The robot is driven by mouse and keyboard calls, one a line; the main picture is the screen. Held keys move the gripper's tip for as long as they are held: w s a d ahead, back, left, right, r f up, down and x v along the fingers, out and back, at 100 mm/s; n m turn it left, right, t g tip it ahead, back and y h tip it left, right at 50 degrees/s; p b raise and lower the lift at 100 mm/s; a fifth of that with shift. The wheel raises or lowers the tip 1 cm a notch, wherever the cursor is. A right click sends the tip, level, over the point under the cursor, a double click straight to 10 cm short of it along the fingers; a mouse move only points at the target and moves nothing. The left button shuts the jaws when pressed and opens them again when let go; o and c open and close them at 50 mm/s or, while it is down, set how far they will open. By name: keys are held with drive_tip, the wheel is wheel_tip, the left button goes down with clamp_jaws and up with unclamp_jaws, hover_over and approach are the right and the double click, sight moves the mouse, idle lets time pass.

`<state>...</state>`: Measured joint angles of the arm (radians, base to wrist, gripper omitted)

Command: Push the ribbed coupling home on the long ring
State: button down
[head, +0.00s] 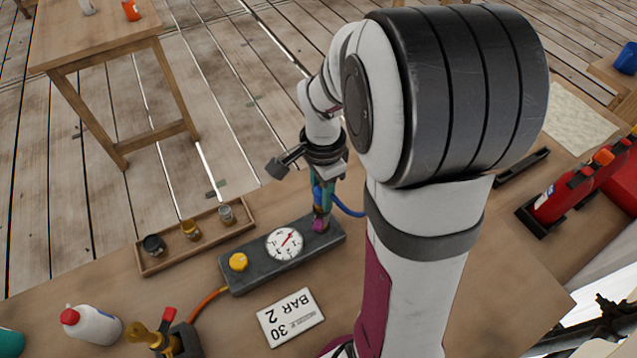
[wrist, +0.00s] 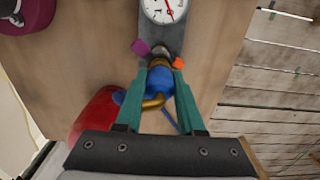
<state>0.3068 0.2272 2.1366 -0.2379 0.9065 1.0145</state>
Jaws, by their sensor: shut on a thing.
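My gripper (wrist: 159,82) has teal fingers shut on a blue coupling (wrist: 159,80), with a bent brass-coloured piece on its near side. In the head view my gripper (head: 322,188) points down at the right end of a dark grey gauge block (head: 256,267). A blue hose (head: 348,211) runs off to the right from the coupling. The coupling is in line with a brass-coloured collar (wrist: 160,62) at the block's end. I cannot tell how far it sits on the collar. A purple tab (wrist: 140,47) and an orange tab (wrist: 178,63) flank the collar. No long ring is clearly distinguishable.
The block carries a white dial (head: 285,243) and a yellow knob (head: 238,262). A wooden tray (head: 160,266) with small jars lies left of it. A "BAR 2" card (head: 290,317) lies in front. Red bottles (head: 560,196) stand at the right.

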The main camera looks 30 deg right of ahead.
drive_tip(key=shift+f, duration=0.65)
drive_tip(key=shift+c, duration=2.2)
unclamp_jaws()
drive_tip(key=shift+r, duration=0.15)
wheel_tip(320, 180, up, 16)
drive_tip(key=shift+f, duration=0.2)
drive_tip(key=s+a+f+n+y, duration=0.1)
drive_tip(key=s+a+f+n, duration=0.2)
drive_tip(key=s+a+n, duration=0.3)
drive_tip(key=s+a+f+n, duration=0.4)
drive_tip(key=s+a+n, duration=0.2)
drive_tip(key=s, duration=0.5)
drive_tip(key=shift+a+y, duration=0.4)
drive_tip(key=shift+a, duration=0.1)
